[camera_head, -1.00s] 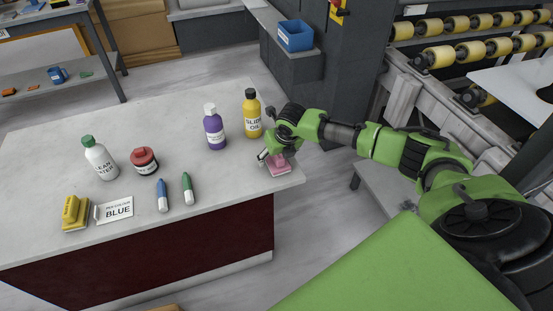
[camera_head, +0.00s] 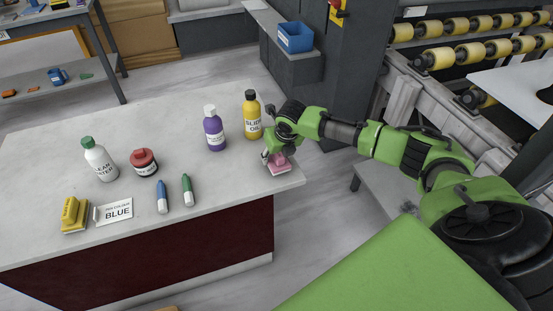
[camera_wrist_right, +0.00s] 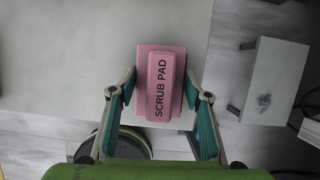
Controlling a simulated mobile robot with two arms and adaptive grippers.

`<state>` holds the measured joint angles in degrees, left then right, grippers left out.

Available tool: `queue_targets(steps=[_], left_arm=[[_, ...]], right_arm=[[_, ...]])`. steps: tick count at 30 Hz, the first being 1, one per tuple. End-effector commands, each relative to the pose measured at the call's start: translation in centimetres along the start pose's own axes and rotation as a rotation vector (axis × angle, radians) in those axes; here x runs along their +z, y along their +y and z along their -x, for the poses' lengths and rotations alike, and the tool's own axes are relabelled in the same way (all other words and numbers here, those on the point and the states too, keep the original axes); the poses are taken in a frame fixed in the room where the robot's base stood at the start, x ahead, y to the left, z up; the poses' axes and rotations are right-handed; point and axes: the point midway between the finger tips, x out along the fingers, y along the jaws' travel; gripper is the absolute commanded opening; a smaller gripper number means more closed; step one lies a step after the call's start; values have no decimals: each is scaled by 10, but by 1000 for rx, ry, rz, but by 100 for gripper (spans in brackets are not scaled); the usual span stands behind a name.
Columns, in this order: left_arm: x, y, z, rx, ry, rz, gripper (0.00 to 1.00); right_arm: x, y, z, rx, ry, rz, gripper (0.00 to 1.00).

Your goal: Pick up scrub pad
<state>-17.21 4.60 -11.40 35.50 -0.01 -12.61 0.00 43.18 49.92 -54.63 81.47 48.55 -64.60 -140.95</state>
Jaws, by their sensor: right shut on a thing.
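The pink scrub pad (camera_head: 279,166) lies at the right front corner of the slab table (camera_head: 80,135). My left gripper is not in view.
Near the right gripper stand a yellow slide oil bottle (camera_head: 252,115) and a purple bottle (camera_head: 214,130).

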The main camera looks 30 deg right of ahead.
Motion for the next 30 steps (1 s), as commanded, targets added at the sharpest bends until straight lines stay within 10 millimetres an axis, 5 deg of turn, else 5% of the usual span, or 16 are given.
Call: queue_targets(steps=[3,12,21,30], left_arm=[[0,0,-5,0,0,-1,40],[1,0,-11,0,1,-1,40],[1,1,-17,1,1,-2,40],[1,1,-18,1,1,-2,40]], right_arm=[[9,1,18,2,-5,0,21],[20,63,80,7,-4,6,21],[17,121,110,3,-2,2,21],[17,137,119,0,0,-1,21]])
